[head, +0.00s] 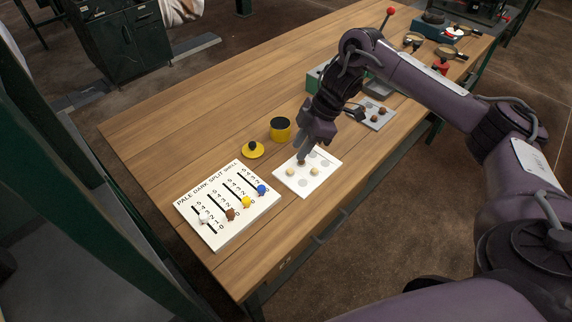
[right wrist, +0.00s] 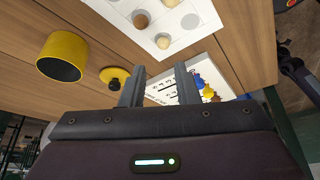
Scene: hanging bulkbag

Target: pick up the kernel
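A white card (head: 322,186) with grey round spots lies on the wooden table. A brown kernel (head: 301,162) and two pale kernels, one on the left (head: 290,171) and one on the right (head: 314,171), sit on it. In the right wrist view the brown kernel (right wrist: 141,20) and a pale kernel (right wrist: 163,41) show beyond the fingers. My right gripper (head: 302,153) is over the card's far edge, close to the brown kernel in the picture. Its fingers (right wrist: 158,80) stand apart with nothing held between them. My left gripper is not in view.
A white counting board (head: 218,188) with coloured sliders lies left of the card. A yellow cup (head: 280,130) and a yellow lid (head: 253,150) stand behind it. A grey tray (head: 384,121) with brown pieces lies to the right. The left part of the table is clear.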

